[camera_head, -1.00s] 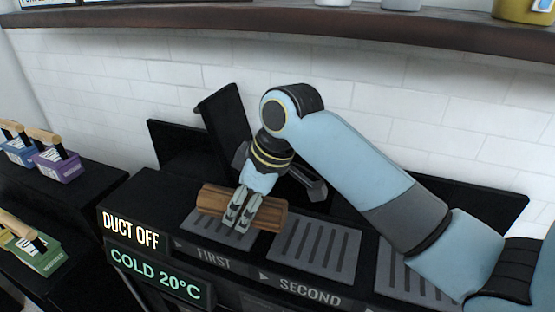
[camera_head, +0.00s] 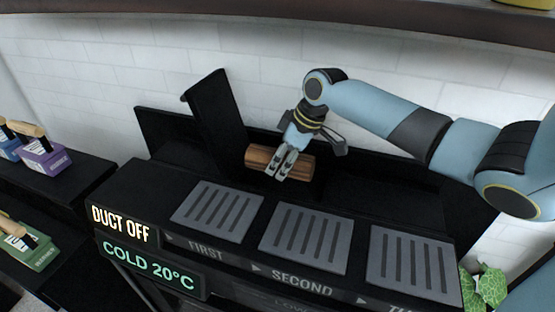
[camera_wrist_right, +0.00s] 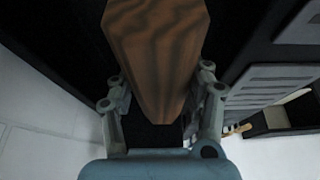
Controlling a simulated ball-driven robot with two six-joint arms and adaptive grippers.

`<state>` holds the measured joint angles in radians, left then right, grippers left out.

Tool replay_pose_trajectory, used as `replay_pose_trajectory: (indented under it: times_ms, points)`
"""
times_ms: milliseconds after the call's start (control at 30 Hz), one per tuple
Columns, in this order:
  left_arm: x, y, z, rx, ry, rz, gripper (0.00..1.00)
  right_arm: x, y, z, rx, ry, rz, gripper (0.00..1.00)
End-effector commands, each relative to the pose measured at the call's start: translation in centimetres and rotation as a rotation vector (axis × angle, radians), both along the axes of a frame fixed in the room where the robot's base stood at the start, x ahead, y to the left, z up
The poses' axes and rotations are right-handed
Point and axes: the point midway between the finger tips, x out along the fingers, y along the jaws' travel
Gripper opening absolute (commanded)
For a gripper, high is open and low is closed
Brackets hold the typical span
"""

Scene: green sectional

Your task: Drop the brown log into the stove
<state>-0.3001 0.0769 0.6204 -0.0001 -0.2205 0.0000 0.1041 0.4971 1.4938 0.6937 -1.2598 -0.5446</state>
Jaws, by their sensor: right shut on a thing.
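The brown log (camera_head: 262,156) is held by my right gripper (camera_head: 284,166) in the head view, toward the back of the black stove (camera_head: 140,190). In the right wrist view the log (camera_wrist_right: 158,50) lies between the two fingers of my right gripper (camera_wrist_right: 162,105). A black flap (camera_head: 212,112) stands raised and tilted at the back of the stove, just left of the log. The opening beneath the log cannot be made out against the black. My left gripper is not in view.
Three grey slotted grates (camera_head: 305,240) line the stove top in front of the log. Display panels (camera_head: 150,270) read DUCT OFF and COLD 20°C. A brown shelf (camera_head: 300,12) runs above.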

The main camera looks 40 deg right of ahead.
Motion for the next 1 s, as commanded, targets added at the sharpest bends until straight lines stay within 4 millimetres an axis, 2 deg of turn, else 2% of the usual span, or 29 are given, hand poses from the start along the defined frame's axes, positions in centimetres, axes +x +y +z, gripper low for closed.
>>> replay_pose_trajectory:
  times_ms: [33,167,500,900,933,1000]
  points:
    - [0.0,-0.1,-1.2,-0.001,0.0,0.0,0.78,0.4,-0.7,-0.7,-0.002,-0.001,-0.001,0.06]
    - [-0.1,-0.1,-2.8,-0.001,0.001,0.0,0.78,1.1,-2.1,-1.1,-0.002,-0.002,-0.002,0.06]
    - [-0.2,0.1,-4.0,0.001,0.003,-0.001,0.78,1.0,-1.8,-4.2,0.001,-0.001,-0.001,0.06]
    - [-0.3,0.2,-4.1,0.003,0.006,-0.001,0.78,1.0,-1.8,-4.6,0.0,-0.002,-0.001,0.06]
    - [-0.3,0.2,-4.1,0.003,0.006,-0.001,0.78,1.0,-1.8,-4.6,0.0,-0.002,-0.001,0.52]
    - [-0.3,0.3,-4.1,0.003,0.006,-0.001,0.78,1.0,-1.8,-4.6,0.001,-0.002,-0.001,0.62]
